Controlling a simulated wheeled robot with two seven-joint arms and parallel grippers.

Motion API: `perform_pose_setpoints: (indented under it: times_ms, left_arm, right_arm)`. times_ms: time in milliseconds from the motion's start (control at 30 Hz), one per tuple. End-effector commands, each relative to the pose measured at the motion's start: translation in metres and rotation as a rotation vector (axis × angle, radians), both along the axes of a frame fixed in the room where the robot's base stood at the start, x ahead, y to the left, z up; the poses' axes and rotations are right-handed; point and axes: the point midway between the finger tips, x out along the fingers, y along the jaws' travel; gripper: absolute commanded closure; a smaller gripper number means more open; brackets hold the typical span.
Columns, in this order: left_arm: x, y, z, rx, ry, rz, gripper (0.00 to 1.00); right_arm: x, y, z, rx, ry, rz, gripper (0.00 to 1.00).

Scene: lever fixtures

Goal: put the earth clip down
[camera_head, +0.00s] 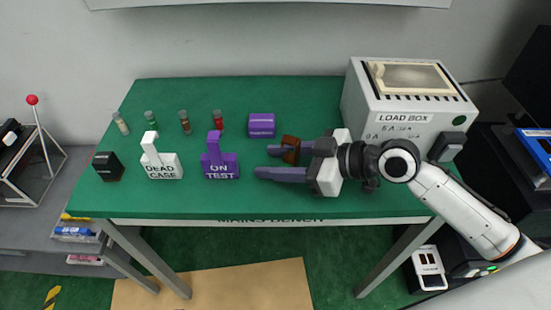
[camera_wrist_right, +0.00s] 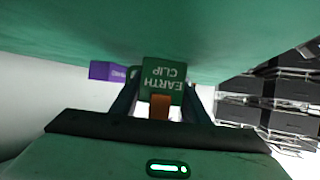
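The earth clip (camera_wrist_right: 162,75) is a green block with upside-down white lettering in the right wrist view, with an orange-brown part (camera_wrist_right: 160,105) on its near side. It sits between the two dark fingers of my right gripper (camera_wrist_right: 162,90), which lie close against its sides. In the head view my right gripper (camera_head: 275,165) reaches leftward low over the green table, and a brown part (camera_head: 290,143) shows at its far finger. The clip's green body is hard to tell from the table there. Its underside is hidden. My left gripper is not in view.
On the green bench (camera_head: 180,95) stand a purple ON TEST piece (camera_head: 221,166), a white DEAD CASE piece (camera_head: 162,168), a black block (camera_head: 108,166), a purple block (camera_head: 261,125) and several small coloured tubes. The load box (camera_head: 400,112) stands at the right.

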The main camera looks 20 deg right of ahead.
Motion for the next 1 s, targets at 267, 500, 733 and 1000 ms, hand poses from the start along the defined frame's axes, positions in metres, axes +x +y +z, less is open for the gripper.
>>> perform_pose_setpoints:
  times_ms: [267,500,733,1000]
  left_arm:
    - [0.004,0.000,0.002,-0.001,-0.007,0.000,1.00]
    - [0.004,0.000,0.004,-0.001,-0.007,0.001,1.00]
    - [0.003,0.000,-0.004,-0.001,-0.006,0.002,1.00]
    - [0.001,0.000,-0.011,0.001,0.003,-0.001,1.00]
  right_arm:
    - [0.000,0.000,0.000,-0.001,0.001,0.000,0.43]
    - [-0.003,-0.005,0.004,-0.003,0.002,-0.001,0.43]
    - [-0.029,-0.037,0.020,-0.008,0.003,-0.001,0.43]
    - [-0.056,-0.070,0.042,-0.003,0.004,0.000,0.43]
